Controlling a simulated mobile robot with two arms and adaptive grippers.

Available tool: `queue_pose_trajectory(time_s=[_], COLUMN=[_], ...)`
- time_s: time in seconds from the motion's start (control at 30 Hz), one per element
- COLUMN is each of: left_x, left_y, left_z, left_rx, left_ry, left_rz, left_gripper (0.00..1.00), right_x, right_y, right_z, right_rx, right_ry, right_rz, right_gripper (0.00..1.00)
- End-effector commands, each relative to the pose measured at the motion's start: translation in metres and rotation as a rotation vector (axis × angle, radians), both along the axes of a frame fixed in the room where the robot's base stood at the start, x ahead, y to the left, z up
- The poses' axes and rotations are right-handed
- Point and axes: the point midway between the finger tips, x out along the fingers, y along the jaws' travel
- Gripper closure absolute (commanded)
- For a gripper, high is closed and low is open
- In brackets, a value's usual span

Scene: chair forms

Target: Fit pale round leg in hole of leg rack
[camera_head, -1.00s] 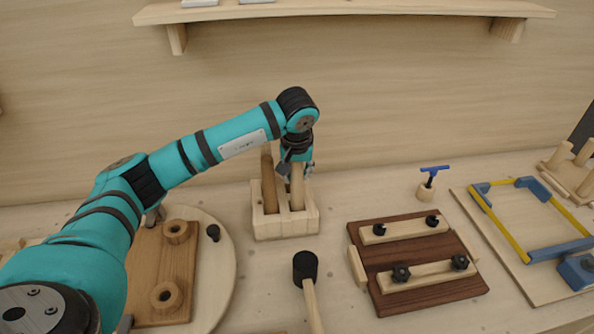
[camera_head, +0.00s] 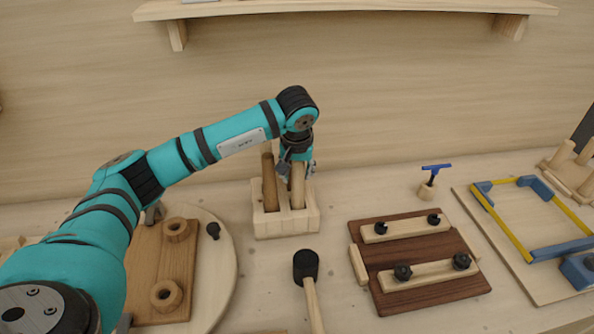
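The leg rack (camera_head: 285,226) is a pale wooden block with open slots, standing on the bench below the wall. The pale round leg (camera_head: 298,186) stands nearly upright in the right-hand part of the rack. A darker brown leg (camera_head: 269,184) stands in the left-hand part. My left gripper (camera_head: 297,168) points down at the top of the pale leg, with fingers around its upper end. The fingers are small and partly hidden, so their exact grip is hard to see. The leg's lower end is hidden inside the rack. My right gripper is not in view.
A mallet (camera_head: 306,266) lies in front of the rack. A dark board with clamped pale bars (camera_head: 420,262) is at right, with a blue-handled tool (camera_head: 430,180) behind it. A blue and yellow frame (camera_head: 530,220) lies further right. A round board with wooden rings (camera_head: 166,294) is at left.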

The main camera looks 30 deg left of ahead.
Motion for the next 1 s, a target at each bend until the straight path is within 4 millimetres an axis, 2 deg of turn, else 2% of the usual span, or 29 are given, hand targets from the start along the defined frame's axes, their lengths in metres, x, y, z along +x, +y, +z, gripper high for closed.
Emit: queue_pose_trajectory(time_s=[0.03, 0.1, 0.33, 0.47, 0.57, 0.8, 1.0], left_x=[0.0, 0.0, 0.0, -0.002, -0.005, -0.018, -0.027], left_y=[0.0, 0.0, 0.0, -0.001, -0.003, -0.01, -0.014], left_z=[0.0, 0.0, 0.0, 0.008, 0.023, 0.073, 0.103], left_rx=[0.0, 0.0, 0.001, 0.001, 0.001, 0.001, 0.0], left_ry=[0.0, 0.0, 0.001, -0.002, -0.003, -0.004, -0.001], left_rz=[0.0, 0.0, 0.0, -0.001, -0.001, 0.0, 0.0], left_gripper=[0.53, 0.47, 0.47, 0.47, 0.47, 0.47, 0.47], right_x=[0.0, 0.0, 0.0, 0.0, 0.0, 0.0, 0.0], right_y=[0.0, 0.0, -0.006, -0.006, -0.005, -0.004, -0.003], right_z=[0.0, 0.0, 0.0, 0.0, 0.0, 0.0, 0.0], right_rx=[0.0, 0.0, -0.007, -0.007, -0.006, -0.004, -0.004], right_ry=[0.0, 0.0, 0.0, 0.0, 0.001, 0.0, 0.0], right_rz=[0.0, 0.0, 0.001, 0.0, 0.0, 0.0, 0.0], right_gripper=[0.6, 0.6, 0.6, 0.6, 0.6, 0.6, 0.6])
